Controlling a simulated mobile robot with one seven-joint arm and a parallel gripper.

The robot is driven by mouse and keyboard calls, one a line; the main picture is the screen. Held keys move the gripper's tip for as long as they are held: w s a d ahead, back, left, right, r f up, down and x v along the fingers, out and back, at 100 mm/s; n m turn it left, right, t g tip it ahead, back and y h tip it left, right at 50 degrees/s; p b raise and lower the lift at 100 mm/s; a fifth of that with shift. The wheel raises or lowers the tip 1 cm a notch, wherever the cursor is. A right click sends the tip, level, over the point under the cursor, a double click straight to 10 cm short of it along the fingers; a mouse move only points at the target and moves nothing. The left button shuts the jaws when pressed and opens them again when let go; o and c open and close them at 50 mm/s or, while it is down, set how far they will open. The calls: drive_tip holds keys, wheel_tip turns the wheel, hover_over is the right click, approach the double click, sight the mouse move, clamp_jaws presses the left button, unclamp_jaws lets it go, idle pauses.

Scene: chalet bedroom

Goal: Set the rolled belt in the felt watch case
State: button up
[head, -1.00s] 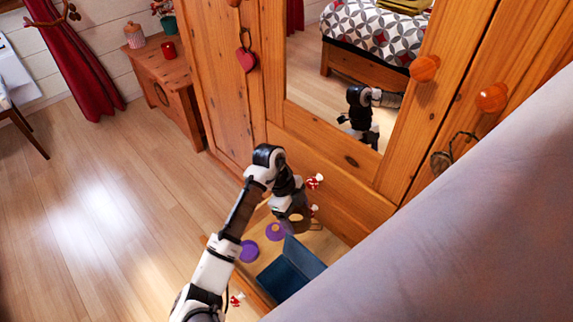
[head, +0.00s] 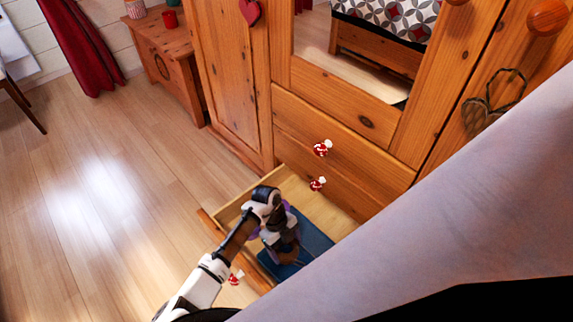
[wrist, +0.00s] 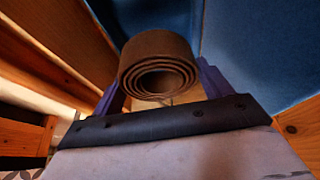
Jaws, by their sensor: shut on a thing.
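The rolled belt (wrist: 157,62) is a brown coil, held between the purple fingers of my gripper (wrist: 160,88) in the wrist view. In the head view the belt (head: 290,254) shows as a small brown patch below my gripper (head: 285,246). The felt watch case (head: 314,238) is a blue open box in the pulled-out drawer, partly hidden by my arm. Its blue surfaces (wrist: 262,50) fill the top of the wrist view behind the belt. My gripper is over the case; I cannot tell whether the belt touches it.
The wooden drawer (head: 225,212) is open below the wardrobe (head: 345,125); its walls stand close around my gripper. Purple things (head: 254,233) in the drawer are mostly hidden by my arm. A pale slanting surface (head: 470,190) covers the right side. The floor at left is clear.

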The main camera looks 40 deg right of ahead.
wheel_tip(320, 180, down, 9)
drive_tip(key=shift+f+b, duration=0.1)
drive_tip(key=shift+b, duration=0.95)
drive_tip(key=shift+f, duration=0.1)
drive_tip(key=o, duration=0.8)
drive_tip(key=p+v, duration=0.2)
drive_tip(key=v, duration=1)
